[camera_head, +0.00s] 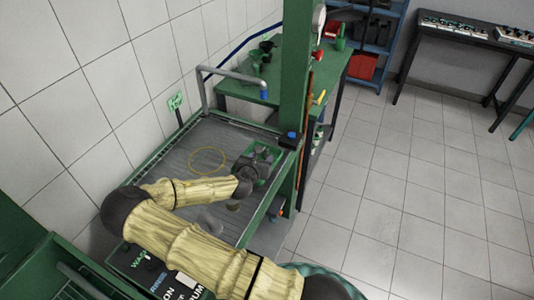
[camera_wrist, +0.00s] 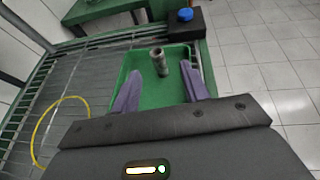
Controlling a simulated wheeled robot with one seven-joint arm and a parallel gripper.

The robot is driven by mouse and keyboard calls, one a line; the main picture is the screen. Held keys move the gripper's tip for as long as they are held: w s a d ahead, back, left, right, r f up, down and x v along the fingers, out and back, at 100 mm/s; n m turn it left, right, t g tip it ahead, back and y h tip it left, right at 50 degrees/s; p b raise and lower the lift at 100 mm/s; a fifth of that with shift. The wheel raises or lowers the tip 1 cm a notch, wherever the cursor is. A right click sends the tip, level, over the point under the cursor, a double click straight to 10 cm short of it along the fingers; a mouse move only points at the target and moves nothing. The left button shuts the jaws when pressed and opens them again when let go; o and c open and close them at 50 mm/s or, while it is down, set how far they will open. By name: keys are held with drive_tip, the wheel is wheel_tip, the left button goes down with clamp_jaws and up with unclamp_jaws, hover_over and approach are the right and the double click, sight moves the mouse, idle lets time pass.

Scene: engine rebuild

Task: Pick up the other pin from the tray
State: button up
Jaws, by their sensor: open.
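A grey metal pin (camera_wrist: 161,65) with a hollow end is in the green tray (camera_wrist: 175,95) in the wrist view. It looks upright or slightly tilted. My gripper (camera_wrist: 160,72) is open, its two purple fingers spread on either side of the pin as seen from the wrist. I cannot tell how far the fingertips are from it, and no contact shows. In the head view the green tray (camera_head: 265,174) is at the right end of the grated bench, largely hidden by my gripper, and the pin cannot be made out.
A yellow ring (camera_head: 207,161) lies on the grated bench top (camera_head: 205,135) left of the tray. A black box with a blue knob (camera_head: 291,137) sits at the bench's corner beside a green post (camera_head: 294,70). A green table (camera_head: 315,72) stands behind. The floor to the right is clear.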

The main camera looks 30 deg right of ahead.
sight(265, 151)
drive_tip(key=p+x, duration=0.1)
drive_tip(key=x, duration=0.4)
drive_tip(key=shift+w+p, duration=0.15)
drive_tip(key=shift+p, duration=0.2)
clamp_jaws()
drive_tip(key=shift+a, duration=0.1)
wheel_tip(265, 151, up, 10)
drive_tip(key=b, duration=0.1)
drive_tip(key=shift+b, duration=0.35)
idle(0.6)
